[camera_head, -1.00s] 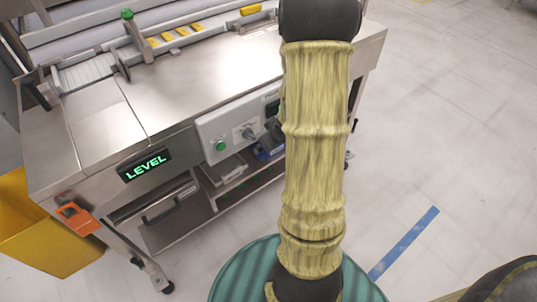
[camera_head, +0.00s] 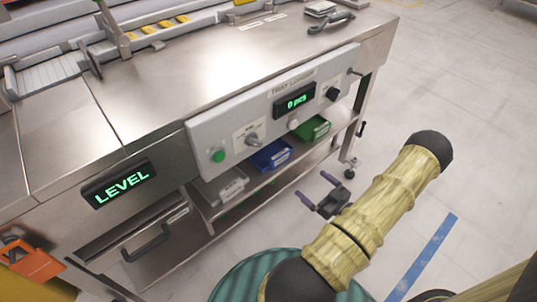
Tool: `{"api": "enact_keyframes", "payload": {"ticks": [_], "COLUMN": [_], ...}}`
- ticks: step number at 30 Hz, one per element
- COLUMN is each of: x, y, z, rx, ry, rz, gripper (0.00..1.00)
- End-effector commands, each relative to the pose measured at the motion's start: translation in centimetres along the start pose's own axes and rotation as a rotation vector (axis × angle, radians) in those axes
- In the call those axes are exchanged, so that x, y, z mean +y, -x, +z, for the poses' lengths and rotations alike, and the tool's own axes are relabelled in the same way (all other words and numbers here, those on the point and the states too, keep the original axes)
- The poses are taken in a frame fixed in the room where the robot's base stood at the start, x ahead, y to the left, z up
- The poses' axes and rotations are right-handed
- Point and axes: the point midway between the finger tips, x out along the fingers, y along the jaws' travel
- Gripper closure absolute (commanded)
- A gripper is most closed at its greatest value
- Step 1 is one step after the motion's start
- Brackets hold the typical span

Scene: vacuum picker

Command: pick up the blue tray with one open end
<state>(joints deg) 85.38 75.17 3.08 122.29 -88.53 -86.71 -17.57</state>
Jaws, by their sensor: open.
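The blue tray (camera_head: 271,156) sits on the shelf under the steel machine's control panel, between a grey tray (camera_head: 226,186) and a green tray (camera_head: 311,130). Its upper back part is hidden by the panel, and I cannot make out which end is open. My gripper (camera_head: 317,190) has purple fingers spread apart with nothing between them. It is in front of the shelf, to the right of and lower in the picture than the blue tray, and apart from it.
The control panel (camera_head: 277,110) with knobs and a green button overhangs the shelf. A drawer with a handle (camera_head: 148,245) is left of the trays. The steel table top (camera_head: 190,75) is above. Clear floor (camera_head: 450,110) lies to the right, with a blue floor stripe (camera_head: 425,257).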

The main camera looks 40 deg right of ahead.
Motion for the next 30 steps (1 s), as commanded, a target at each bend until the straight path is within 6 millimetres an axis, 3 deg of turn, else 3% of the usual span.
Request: {"api": "enact_keyframes", "payload": {"ticks": [9,13,30], "x": [0.2,0.2,0.1], "y": [0.5,-0.1,-10.0], "z": [0.0,0.0,0.1], "rx": [0.012,0.013,0.012], "ry": [-0.002,-0.001,-0.001], "rz": [0.012,0.010,0.003], "gripper": [0.00,0.00,0.00]}}
